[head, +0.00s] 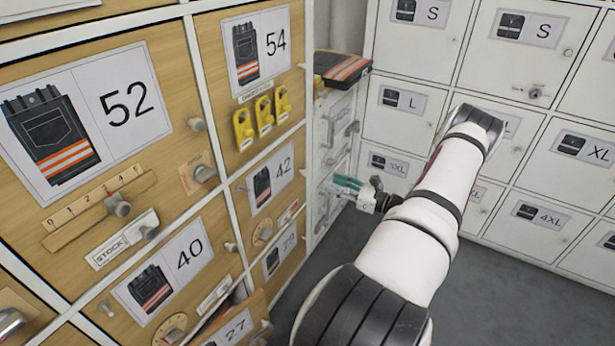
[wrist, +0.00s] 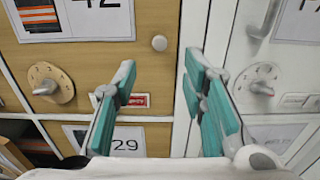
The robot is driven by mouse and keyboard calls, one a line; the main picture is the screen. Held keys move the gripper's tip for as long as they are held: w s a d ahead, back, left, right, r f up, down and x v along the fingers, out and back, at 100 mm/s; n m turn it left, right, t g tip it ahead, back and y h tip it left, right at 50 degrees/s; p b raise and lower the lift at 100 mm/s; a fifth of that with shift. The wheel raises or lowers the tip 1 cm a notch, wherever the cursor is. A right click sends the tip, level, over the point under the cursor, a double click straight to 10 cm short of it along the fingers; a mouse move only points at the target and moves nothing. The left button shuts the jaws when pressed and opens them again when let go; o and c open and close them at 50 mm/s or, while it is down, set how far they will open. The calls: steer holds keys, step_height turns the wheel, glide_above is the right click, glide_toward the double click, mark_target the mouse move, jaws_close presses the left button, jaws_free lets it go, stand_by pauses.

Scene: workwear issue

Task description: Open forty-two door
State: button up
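The forty-two door (head: 245,205) is a wood-coloured locker door in the right column of the left bank, with a workwear picture card, and it looks shut. In the wrist view the door (wrist: 100,60) fills the upper left. A round pale knob (wrist: 159,43) sits near its right edge, with a dial (wrist: 50,85) at lower left and a small red-and-white label (wrist: 132,100) below. My gripper (head: 347,187) is in front of this corner. In the wrist view my gripper (wrist: 160,72) is open, its teal-padded fingers apart and empty, with the knob beyond and slightly above the gap.
Door 29 (wrist: 155,135) is directly below. A white side panel (wrist: 230,40) with its own dial (wrist: 258,85) stands close right of my gripper. Yellow tags (head: 264,114) hang on door 54 above. Door 27 (head: 235,325) seems ajar. White lockers (head: 400,70) stand behind; grey floor is clear at right.

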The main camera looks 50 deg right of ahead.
mark_target(307, 173)
steer(key=w, duration=0.3)
steer(key=w+b, duration=0.1)
steer(key=w, duration=0.2)
steer(key=w+b, duration=0.1)
steer(key=w, duration=0.3)
steer(key=shift+w+a, duration=0.1)
steer(key=shift+a, duration=0.3)
jaws_close()
